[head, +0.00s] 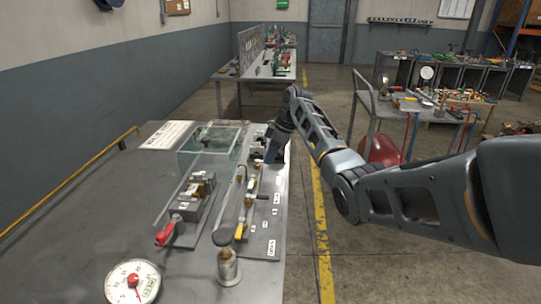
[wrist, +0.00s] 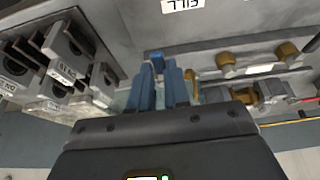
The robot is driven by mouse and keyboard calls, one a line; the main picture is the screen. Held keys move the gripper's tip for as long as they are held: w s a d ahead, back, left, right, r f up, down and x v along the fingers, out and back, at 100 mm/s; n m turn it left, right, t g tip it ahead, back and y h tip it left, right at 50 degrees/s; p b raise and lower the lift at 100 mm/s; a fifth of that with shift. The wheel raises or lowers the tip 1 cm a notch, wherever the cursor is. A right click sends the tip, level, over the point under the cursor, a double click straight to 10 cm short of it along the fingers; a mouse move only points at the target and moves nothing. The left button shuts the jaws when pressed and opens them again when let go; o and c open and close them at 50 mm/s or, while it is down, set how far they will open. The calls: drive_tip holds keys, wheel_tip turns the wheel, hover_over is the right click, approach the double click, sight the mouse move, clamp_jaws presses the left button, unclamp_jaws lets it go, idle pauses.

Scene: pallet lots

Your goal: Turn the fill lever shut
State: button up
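The white FILL label (wrist: 183,4) is upside down at the top edge of the wrist view. A blue piece (wrist: 157,62), which may be the fill lever's handle, shows between or just beyond the fingertips of my gripper (wrist: 160,78). The fingers are blue too and a narrow gap shows between them. I cannot tell whether they touch the piece. In the head view my gripper (head: 274,150) is low at the far right end of the bench's valve panel (head: 262,215). My wrist hides the lever there.
On the grey bench (head: 75,205) stand a clear tank (head: 208,150), a block with a red-handled lever (head: 168,232), a dial gauge (head: 133,283) and a metal post (head: 228,268). A yellow lever (head: 240,230) is on the panel. A tool cart (head: 385,105) stands right, across the aisle.

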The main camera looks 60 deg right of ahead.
clamp_jaws()
